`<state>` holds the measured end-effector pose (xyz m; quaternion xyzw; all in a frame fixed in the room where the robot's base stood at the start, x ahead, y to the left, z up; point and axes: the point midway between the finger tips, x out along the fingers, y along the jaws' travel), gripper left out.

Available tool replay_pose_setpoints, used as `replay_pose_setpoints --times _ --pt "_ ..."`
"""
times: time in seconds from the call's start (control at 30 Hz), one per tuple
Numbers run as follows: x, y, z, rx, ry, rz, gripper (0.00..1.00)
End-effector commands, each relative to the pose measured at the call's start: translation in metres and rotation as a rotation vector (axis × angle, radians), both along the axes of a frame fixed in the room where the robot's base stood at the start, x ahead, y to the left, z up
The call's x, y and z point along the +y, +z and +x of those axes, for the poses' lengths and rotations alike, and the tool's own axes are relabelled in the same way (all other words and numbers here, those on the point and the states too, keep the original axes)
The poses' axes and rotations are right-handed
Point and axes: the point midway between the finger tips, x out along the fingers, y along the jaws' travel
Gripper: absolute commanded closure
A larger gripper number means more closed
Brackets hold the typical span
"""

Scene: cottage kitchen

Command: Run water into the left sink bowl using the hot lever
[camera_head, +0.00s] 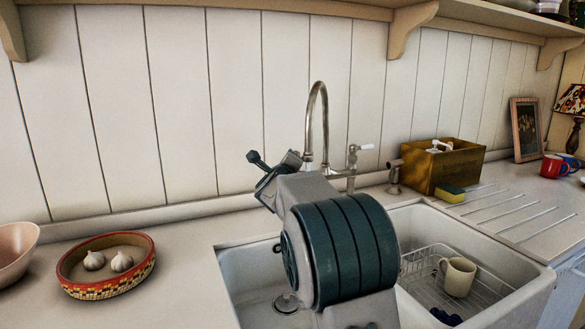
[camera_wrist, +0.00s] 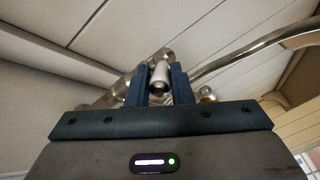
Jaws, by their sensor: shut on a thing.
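The bridge tap has a tall curved metal spout (camera_head: 323,108) whose tip hangs just behind my arm. Its right lever (camera_head: 364,147), with a white handle, stands free. The left lever is hidden behind my gripper (camera_head: 264,170) in the head view. In the wrist view my gripper (camera_wrist: 159,88) is shut on a white-handled lever (camera_wrist: 160,74), with one dark finger on each side. No hot marking is readable. The left sink bowl (camera_head: 247,277) shows its drain at the bottom. No water shows in its visible part; the space under the spout is mostly covered by my arm.
The right bowl (camera_head: 417,222) holds a wire rack with a cream mug (camera_head: 458,276). A wooden box (camera_head: 446,166) and a sponge (camera_head: 449,193) stand behind it. A garlic bowl (camera_head: 108,265) sits on the left counter. A shelf (camera_head: 290,8) runs above.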

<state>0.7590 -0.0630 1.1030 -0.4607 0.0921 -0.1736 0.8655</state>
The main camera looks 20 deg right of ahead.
Motion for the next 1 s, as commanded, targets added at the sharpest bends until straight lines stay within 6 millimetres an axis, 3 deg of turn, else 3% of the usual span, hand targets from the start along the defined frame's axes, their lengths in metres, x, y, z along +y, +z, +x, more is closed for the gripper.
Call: replay_pose_setpoints --times 0.13,0.17,0.2,0.23,0.67,1.0 --pt "-0.001 0.004 0.0 -0.006 -0.002 -0.002 1.0" --pt "-0.001 0.004 0.0 -0.006 -0.002 -0.001 0.75" --pt "-0.001 0.004 0.0 -0.006 -0.002 -0.001 0.64" --pt "-0.001 0.003 0.0 -0.005 -0.001 -0.001 0.59" --pt "0.002 0.0 -0.009 0.0 -0.002 0.001 0.59" --pt "0.027 0.001 -0.066 -0.003 0.0 0.002 0.59"
